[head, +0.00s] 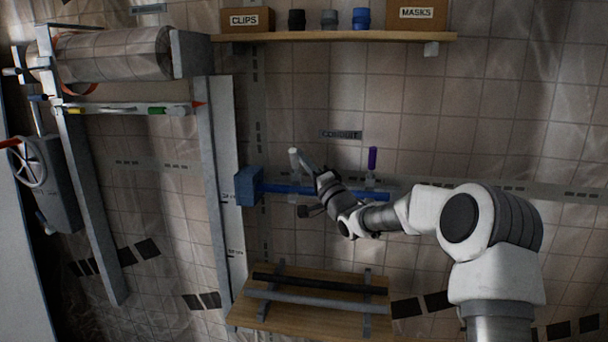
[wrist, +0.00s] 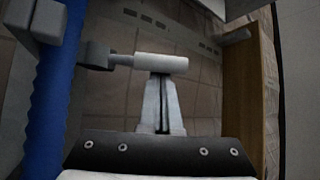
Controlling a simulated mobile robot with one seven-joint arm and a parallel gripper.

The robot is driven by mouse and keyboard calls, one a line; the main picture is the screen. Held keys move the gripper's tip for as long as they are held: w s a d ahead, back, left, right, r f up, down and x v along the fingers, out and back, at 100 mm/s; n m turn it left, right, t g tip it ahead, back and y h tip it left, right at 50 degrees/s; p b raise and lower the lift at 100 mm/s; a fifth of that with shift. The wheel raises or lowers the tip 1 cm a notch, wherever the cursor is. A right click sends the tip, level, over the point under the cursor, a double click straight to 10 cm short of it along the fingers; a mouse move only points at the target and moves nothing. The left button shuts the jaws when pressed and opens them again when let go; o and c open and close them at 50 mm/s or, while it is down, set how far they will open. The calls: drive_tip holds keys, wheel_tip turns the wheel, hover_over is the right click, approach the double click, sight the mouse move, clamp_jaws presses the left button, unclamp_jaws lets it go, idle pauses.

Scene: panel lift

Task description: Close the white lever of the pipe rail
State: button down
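The white lever (head: 294,158) stands upright above the blue pipe rail (head: 288,188) in the head view, near the rail's blue end block (head: 249,186). In the wrist view, the white lever (wrist: 160,63) lies across the picture, joined to a dark grey hub on its left; the blue rail (wrist: 62,95) runs up the left side. My gripper (head: 304,157) is just right of the lever. In the wrist view, its fingertips (wrist: 160,76) are together, close to the handle's near edge. I cannot tell whether they touch it. Nothing shows between the fingers.
A purple lever (head: 372,158) stands further right on the rail. A wooden shelf (head: 335,36) with boxes and cups is above. A wooden rack (head: 262,316) with bars is below. A grey upright post (head: 213,190) stands left of the rail.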

sight(294, 162)
drive_tip(key=f+n+y+b, duration=0.1)
drive_tip(key=n+b, duration=0.1)
drive_tip(key=b, duration=0.1)
drive_tip(key=s+n+y+b, duration=0.1)
drive_tip(key=n+y+b, duration=0.1)
drive_tip(key=b, duration=0.1)
drive_tip(key=s+f+n+y+b, duration=0.1)
drive_tip(key=y+b, duration=0.1)
drive_tip(key=b, duration=0.1)
drive_tip(key=shift+a+f+n+b, duration=0.3)
drive_tip(key=shift+n+b, duration=0.1)
drive_tip(key=shift+s+a+f+n+g+y+b, duration=0.1)
drive_tip(key=shift+s+f+n+g+y+b, duration=0.2)
drive_tip(key=shift+f+n+g+y+b, duration=0.75)
drive_tip(key=shift+s+f+n+g+y+b, duration=0.1)
drive_tip(key=shift+s+n+g+y+b, duration=0.25)
drive_tip(key=shift+n+y+b, duration=0.75)
drive_tip(key=shift+s+a+f+n+g+y+b, duration=0.1)
drive_tip(key=shift+s+f+n+g+y+b, duration=0.4)
drive_tip(key=shift+n+b, duration=1.1)
drive_tip(key=shift+w+f+m+b, duration=0.2)
drive_tip(key=shift+f+m+b, duration=0.05)
drive_tip(key=shift+b, duration=0.05)
drive_tip(key=shift+f, duration=0.1)
drive_tip(key=v, duration=1.7)
drive_tip(key=shift+d, duration=0.35)
